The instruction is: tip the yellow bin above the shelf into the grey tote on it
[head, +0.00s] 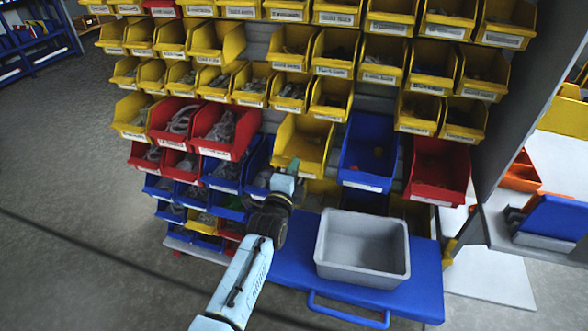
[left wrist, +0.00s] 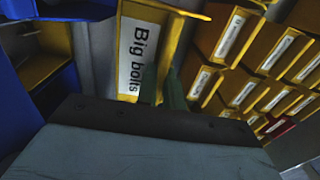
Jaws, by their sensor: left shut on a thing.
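The yellow bin (head: 304,146) is in the rack, left of a large blue bin, above and left of the grey tote. Its label reads "Big bolts" in the left wrist view (left wrist: 150,45). My left gripper (head: 290,171) is at its front lower edge, shut on it; the fingers (left wrist: 172,88) show beside the label in the left wrist view. The bin looks upright; I cannot make out its contents. The grey tote (head: 322,245) stands upright on the blue shelf (head: 424,285) and looks empty. My right gripper is not in view.
A large blue bin (head: 368,150) and a red bin (head: 438,168) hang right of the yellow bin. Several small yellow, red and blue bins fill the rack. A grey post (head: 515,85) stands at the right. The space above the tote is clear.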

